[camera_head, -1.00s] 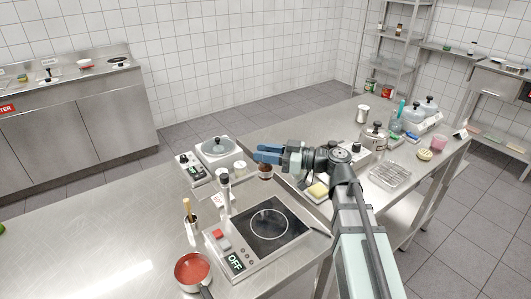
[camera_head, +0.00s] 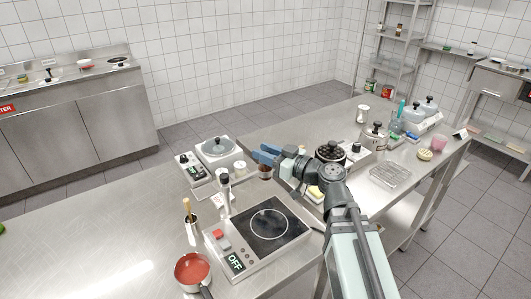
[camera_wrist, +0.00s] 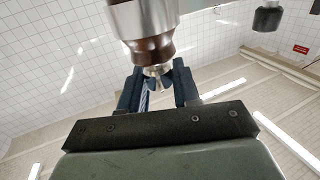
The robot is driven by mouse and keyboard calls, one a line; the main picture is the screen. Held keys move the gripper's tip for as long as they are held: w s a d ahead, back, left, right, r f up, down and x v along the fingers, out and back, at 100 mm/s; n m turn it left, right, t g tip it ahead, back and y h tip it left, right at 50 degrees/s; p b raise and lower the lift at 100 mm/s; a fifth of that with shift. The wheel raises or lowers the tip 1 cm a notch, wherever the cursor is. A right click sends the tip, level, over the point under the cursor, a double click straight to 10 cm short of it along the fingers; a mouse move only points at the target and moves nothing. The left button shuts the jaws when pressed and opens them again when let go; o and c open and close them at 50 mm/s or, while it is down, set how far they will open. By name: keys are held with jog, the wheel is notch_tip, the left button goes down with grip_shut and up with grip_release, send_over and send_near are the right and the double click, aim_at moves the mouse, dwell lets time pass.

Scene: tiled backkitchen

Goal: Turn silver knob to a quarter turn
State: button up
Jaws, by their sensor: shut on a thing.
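My gripper (camera_head: 264,155), with blue fingers, is over the middle of the steel counter in the head view. In the wrist view its two dark fingers (camera_wrist: 158,80) stand on either side of a small silver knob (camera_wrist: 157,70) and are shut on it. The knob is at the narrow end of a silver body with a brown band (camera_wrist: 148,32). In the head view a small brown object (camera_head: 265,172) shows just under the fingers; the knob itself is hidden there. How far the knob is turned cannot be told.
An induction hob (camera_head: 268,223) reading OFF stands in front of my gripper. A red-filled saucepan (camera_head: 192,268) is near the front. A wire rack (camera_head: 391,174) and jars are to the right. The left counter area is mostly clear.

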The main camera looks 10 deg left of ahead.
dwell(0.4)
jog(key=o, duration=0.9)
jog(key=shift+r, duration=0.1)
jog(key=shift+r, duration=4.9)
